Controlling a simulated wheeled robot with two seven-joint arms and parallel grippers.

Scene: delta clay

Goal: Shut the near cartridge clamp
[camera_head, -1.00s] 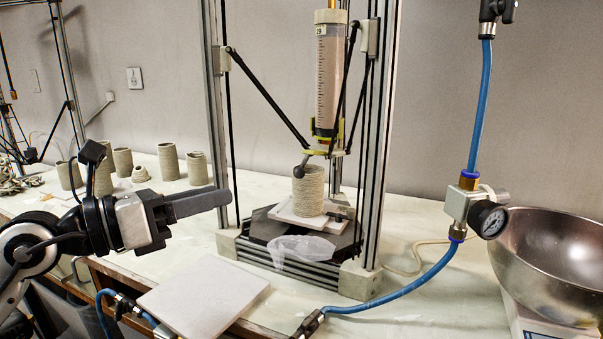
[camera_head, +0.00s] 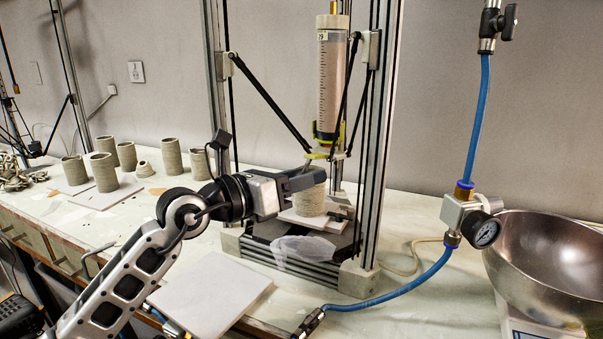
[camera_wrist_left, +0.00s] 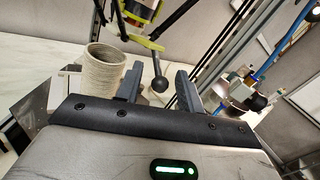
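The clear cartridge (camera_head: 331,85) stands upright in the printer frame, with a yellow-green clamp (camera_head: 322,153) at its lower end. In the left wrist view a grey lever with a dark ball knob (camera_wrist_left: 159,85) hangs down from the yellow-green part (camera_wrist_left: 148,44). My left gripper (camera_head: 312,175) reaches in from the left, in front of the printed clay cylinder. In the left wrist view its fingers (camera_wrist_left: 158,88) are open, one on each side of the ball knob; I cannot tell whether either touches it. The knob is hidden in the head view. My right gripper is not in view.
The ridged clay cylinder (camera_head: 309,203) stands on a white plate close to my left gripper; it also shows in the left wrist view (camera_wrist_left: 102,68). Frame posts (camera_head: 372,150) and thin arms surround the clamp. A pressure gauge (camera_head: 485,232) and steel bowl (camera_head: 550,255) are at the right.

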